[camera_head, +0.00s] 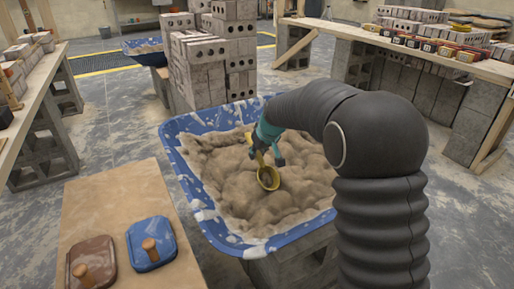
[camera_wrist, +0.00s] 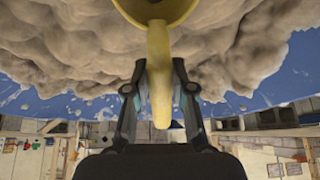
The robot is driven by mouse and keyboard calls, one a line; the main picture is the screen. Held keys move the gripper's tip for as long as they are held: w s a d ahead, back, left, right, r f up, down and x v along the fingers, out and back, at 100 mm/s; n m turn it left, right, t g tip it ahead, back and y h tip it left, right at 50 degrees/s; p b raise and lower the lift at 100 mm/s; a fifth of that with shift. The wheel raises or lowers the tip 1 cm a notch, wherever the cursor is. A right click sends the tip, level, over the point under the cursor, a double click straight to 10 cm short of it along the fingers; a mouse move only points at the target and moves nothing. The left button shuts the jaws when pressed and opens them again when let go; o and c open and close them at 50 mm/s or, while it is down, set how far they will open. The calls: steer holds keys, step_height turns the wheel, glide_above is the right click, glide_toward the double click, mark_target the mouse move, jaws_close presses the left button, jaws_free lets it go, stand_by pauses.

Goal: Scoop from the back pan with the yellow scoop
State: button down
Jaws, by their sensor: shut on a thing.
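The yellow scoop (camera_head: 268,178) is held by its handle in my gripper (camera_head: 267,152), above or against the mortar in the near blue pan (camera_head: 178,160). In the wrist view my gripper (camera_wrist: 160,100) has its two fingers on either side of the scoop's yellow handle (camera_wrist: 159,75), with the bowl at the top edge. The bowl's inside looks mostly bare yellow; I cannot tell whether it touches the mortar. The near pan is filled with lumpy tan mortar (camera_head: 225,180). Another blue pan (camera_head: 133,51) with mortar stands farther back, left of the block stack.
A stack of grey blocks (camera_head: 205,60) rises just behind the near pan. A board (camera_head: 120,200) at front left holds a brown lid (camera_head: 92,262) and a blue lid (camera_head: 151,243). Benches stand at left (camera_head: 38,85) and right (camera_head: 400,45).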

mark_target(269, 178)
steer(key=shift+g+h, duration=0.4)
steer(key=shift+g, duration=0.1)
steer(key=shift+s+d+f+b, duration=0.3)
steer(key=shift+s+d+f, duration=0.45)
steer(key=shift+s, duration=0.25)
steer(key=shift+s+d+f+b, duration=0.25)
steer(key=shift+s+d+f, duration=0.35)
steer(key=shift+s+f, duration=0.35)
steer(key=shift+s+d+f+b, duration=0.3)
steer(key=shift+s+d+f, duration=0.4)
steer(key=shift+s, duration=0.4)
steer(key=shift+s+d+r+p, duration=0.1)
steer(key=shift+s+r+p, duration=0.05)
steer(key=shift+r+p, duration=0.2)
steer(key=shift+r+g+p, duration=0.1)
steer(key=shift+g+p, duration=0.2)
steer(key=shift+p, duration=0.55)
steer(key=g+h+p, duration=0.1)
steer(key=p, duration=0.4)
steer(key=r+g+h+p, duration=0.1)
steer(key=p, duration=0.4)
steer(key=shift+s+d+r, duration=0.2)
steer(key=shift+s+r, duration=0.1)
steer(key=shift+g, duration=0.5)
steer(key=shift+r+h, duration=0.25)
steer(key=shift+h, duration=0.05)
step_height(269, 178, up, 11)
steer(key=g, duration=0.1)
steer(key=shift+w+a, duration=0.25)
steer(key=shift+w, duration=0.15)
